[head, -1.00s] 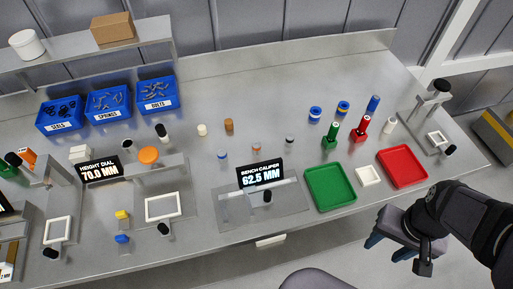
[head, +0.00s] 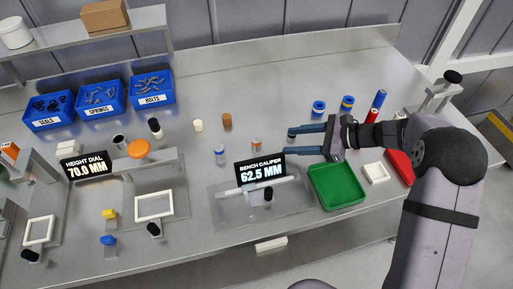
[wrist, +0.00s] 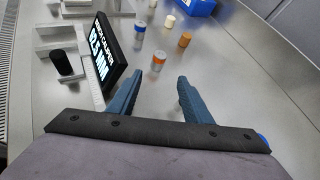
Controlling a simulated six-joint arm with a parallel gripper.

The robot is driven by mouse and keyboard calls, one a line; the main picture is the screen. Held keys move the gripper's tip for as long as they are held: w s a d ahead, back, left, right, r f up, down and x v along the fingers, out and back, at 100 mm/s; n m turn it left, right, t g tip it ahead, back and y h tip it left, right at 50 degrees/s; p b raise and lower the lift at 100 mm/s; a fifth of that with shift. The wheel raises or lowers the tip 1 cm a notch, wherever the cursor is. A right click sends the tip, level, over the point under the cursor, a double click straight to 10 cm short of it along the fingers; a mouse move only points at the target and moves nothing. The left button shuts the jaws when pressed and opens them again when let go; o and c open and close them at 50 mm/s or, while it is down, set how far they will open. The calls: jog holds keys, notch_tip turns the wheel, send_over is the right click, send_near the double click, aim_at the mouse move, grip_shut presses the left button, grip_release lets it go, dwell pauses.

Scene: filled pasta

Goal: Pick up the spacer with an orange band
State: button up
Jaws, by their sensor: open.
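The spacer with an orange band (head: 256,145) stands upright on the steel bench, behind the bench caliper display. In the wrist view the orange-banded spacer (wrist: 159,61) is just beyond my fingertips, roughly in line with the gap between them. My gripper (head: 289,142) is open and empty, low over the bench to the right of the spacer. Its two blue fingers (wrist: 160,80) point towards the spacer without touching it. A similar spacer with a blue band (head: 220,155) stands to the left, and also shows farther off in the wrist view (wrist: 140,28).
The bench caliper display (head: 260,171) stands close in front of the spacer. Tan (head: 227,121) and cream (head: 198,125) cylinders stand behind. A green tray (head: 337,187) lies below my gripper's wrist. My arm partly covers the red tray (head: 399,166).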

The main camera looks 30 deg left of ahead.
aim_at(259, 140)
jog(key=shift+a+f+m+y, duration=0.2)
jog(key=shift+a+m+y, duration=0.05)
jog(key=shift+a, duration=0.3)
jog(key=shift+a+f+m+y, duration=0.2)
jog(key=shift+a+m+y, duration=0.05)
jog(key=shift+a, duration=0.3)
jog(key=shift+s+a+f+g, duration=0.1)
jog(key=shift+s+a+g, duration=0.2)
jog(key=shift+a, duration=0.05)
jog(key=shift+p+x, duration=1.4)
jog(key=shift+x, duration=2.2)
jog(key=shift+c, duration=0.3)
grip_shut()
notch_tip(259, 140, up, 10)
jog(key=b, duration=0.3)
